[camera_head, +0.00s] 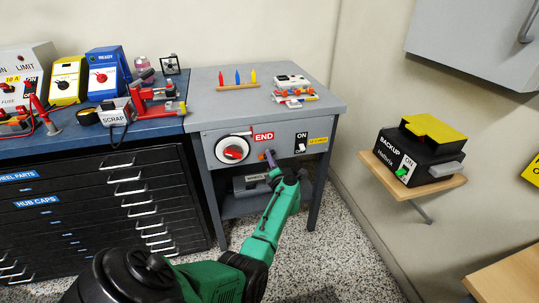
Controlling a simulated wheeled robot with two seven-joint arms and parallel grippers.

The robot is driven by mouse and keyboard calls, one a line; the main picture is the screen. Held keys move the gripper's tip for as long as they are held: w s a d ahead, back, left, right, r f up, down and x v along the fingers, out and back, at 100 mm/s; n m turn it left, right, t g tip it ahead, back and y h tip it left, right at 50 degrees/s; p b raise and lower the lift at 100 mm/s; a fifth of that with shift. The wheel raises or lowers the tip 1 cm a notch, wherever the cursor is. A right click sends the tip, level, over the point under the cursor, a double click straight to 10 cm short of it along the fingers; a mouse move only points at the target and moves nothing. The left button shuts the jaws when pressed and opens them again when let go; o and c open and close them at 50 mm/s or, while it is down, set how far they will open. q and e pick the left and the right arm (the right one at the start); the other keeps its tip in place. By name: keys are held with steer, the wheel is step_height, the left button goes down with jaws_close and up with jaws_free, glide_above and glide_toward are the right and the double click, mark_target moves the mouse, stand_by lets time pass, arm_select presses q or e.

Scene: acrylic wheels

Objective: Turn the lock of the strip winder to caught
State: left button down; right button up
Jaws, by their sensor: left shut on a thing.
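The strip winder appears to be the grey bench (215,120) with a front panel. The panel carries a white dial with a red knob (233,152), a red END sign (263,136) and an ON switch (300,144). My left gripper (271,161) is at the panel, below the END sign, shut on a small part there. A bit of orange (262,156) shows beside its fingertips; this may be the lock, mostly hidden by the gripper. I cannot tell which way it is turned. My right gripper is not in view.
A pegged wooden rack (238,86) and a small block assembly (293,90) stand on the bench top. A blue-topped black drawer cabinet (90,175) with devices adjoins at left. A black BACKUP box (420,150) sits on a wall shelf at right. Speckled floor lies open between.

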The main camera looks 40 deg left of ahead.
arm_select(q)
steer(key=shift+f+m, duration=0.1)
steer(key=shift+m, duration=0.5)
steer(key=m+p, duration=0.2)
steer(key=m, duration=0.2)
steer(key=c, duration=1.1)
jaws_free()
steer(key=o, duration=0.4)
